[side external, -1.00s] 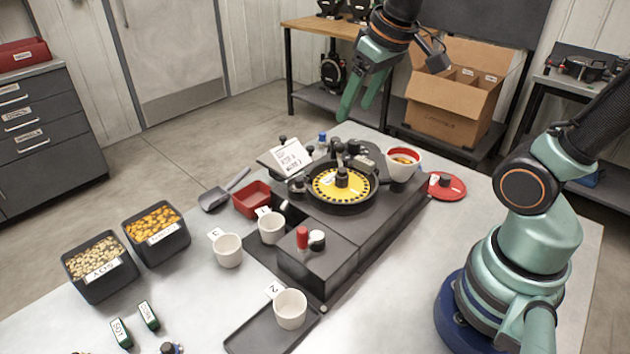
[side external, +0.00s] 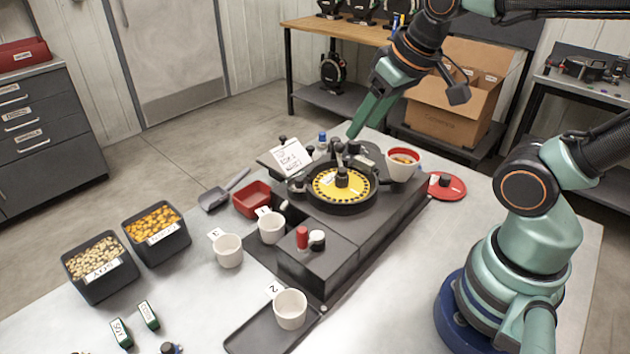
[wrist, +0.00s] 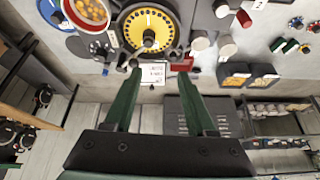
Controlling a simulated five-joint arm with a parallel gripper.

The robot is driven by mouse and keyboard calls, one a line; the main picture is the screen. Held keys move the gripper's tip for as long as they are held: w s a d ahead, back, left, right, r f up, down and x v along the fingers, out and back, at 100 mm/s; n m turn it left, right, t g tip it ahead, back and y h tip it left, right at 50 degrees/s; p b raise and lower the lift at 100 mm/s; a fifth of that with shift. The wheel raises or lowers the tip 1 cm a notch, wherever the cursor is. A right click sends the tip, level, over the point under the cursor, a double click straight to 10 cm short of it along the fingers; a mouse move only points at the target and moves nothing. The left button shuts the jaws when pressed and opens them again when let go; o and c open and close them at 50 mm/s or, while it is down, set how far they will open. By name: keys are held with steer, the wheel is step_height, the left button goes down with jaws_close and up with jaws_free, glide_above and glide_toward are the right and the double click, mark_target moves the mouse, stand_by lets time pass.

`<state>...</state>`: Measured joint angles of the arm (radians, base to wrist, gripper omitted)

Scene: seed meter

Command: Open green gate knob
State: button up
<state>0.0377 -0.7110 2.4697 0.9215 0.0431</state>
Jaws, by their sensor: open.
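The seed meter (side external: 380,215) is a dark grey unit on the table with a yellow seed disc (side external: 342,184), which also shows in the wrist view (wrist: 135,30). Small dark knobs (side external: 339,147) stand behind the disc. I cannot make out a green knob on the meter. My gripper (side external: 356,133) hangs above the meter's back edge, fingers pointing down. In the wrist view my gripper (wrist: 158,74) is open with its green fingers apart, and nothing is held between them.
A white card (side external: 291,156) stands behind the disc at left, near a red tray (side external: 252,199). A red-rimmed bowl (side external: 403,164) sits right of the disc. White cups (side external: 228,250) and seed bins (side external: 157,232) stand at left.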

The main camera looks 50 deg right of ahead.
steer(key=s+d+f+m+g, duration=0.2)
steer(key=d+m+g, duration=0.3)
steer(key=d+m, duration=1.1)
steer(key=f, duration=0.4)
steer(key=d+f+n, duration=0.1)
steer(key=f, duration=0.2)
steer(key=d+f+n, duration=0.1)
steer(key=f, duration=0.3)
steer(key=shift+f, duration=0.35)
jaws_close()
